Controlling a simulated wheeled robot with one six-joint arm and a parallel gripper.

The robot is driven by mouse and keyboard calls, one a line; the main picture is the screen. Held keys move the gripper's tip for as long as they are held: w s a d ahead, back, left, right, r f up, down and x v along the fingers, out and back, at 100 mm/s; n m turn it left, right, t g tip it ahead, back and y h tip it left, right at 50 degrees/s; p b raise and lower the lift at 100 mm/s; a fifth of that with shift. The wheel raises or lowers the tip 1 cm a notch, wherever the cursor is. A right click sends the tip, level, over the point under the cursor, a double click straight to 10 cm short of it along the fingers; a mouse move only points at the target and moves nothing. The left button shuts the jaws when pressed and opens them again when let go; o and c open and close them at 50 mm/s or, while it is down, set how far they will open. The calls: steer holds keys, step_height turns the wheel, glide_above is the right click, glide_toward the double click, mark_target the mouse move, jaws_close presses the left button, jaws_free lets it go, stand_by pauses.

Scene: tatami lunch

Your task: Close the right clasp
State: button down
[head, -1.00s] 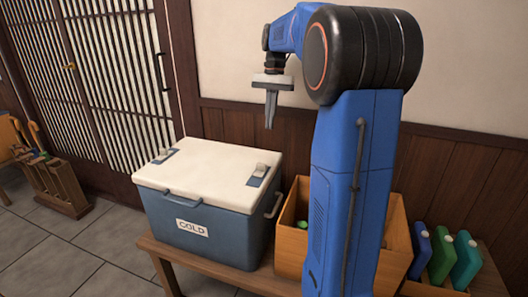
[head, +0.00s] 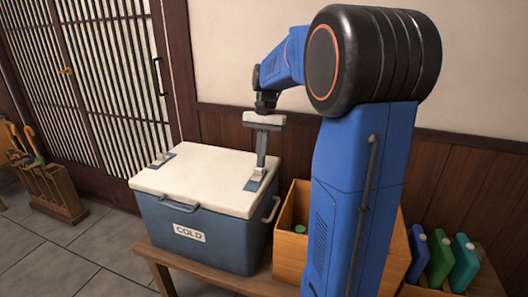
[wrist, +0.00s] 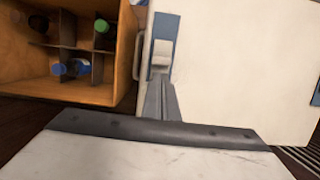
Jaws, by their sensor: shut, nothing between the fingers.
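The cooler (head: 200,240) is blue-grey with a white lid (head: 195,170), which lies shut on it. The right clasp (head: 255,182) is a light tab on a blue plate near the lid's right edge. In the wrist view the same clasp (wrist: 161,58) lies just beyond the fingertips. My gripper (head: 261,166) is shut and empty, pointing down right at the clasp; its fingers also show in the wrist view (wrist: 159,88). I cannot tell whether the fingertips touch the tab. The left clasp (head: 161,159) sits near the lid's left edge.
A wooden divided crate (head: 290,255) with bottles stands right of the cooler on a wooden bench (head: 200,272). Blue, green and teal flasks (head: 440,258) stand farther right. The wall (head: 230,130) is close behind.

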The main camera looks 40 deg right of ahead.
mark_target(257, 169)
steer(key=shift+s+a, duration=0.2)
steer(key=shift+a, duration=0.1)
steer(key=shift+s+a, duration=0.8)
steer(key=shift+a, duration=0.3)
steer(key=shift+s+a, duration=0.15)
